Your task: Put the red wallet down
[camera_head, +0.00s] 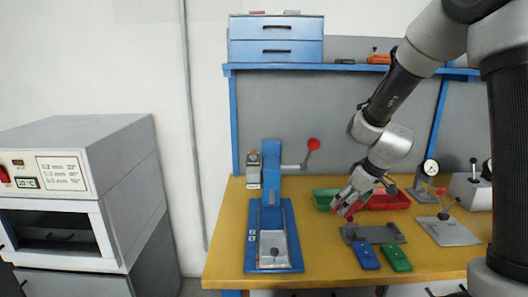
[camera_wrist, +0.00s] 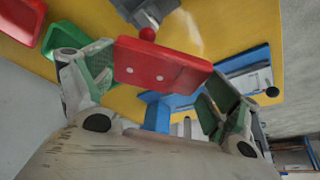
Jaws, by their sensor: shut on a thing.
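My gripper (camera_head: 352,196) is above the yellow bench, in front of the green and red trays. In the wrist view my gripper (camera_wrist: 162,85) has its two green-padded fingers at either end of the red wallet (camera_wrist: 160,64). The wallet is a flat red piece with two pale dots, held crosswise between the fingers. In the head view the red wallet (camera_head: 345,206) shows only partly, below the fingers, and seems clear of the bench. A blue wallet (camera_head: 366,256) and a green wallet (camera_head: 396,257) lie side by side near the bench's front edge.
A green tray (camera_head: 322,200) and a red tray (camera_head: 396,202) stand behind. A grey fixture (camera_head: 373,234) is in front of my gripper. A blue press (camera_head: 254,238) stands left, with bare bench (camera_head: 322,254) between. Gauges and a lever fixture (camera_head: 447,232) are right.

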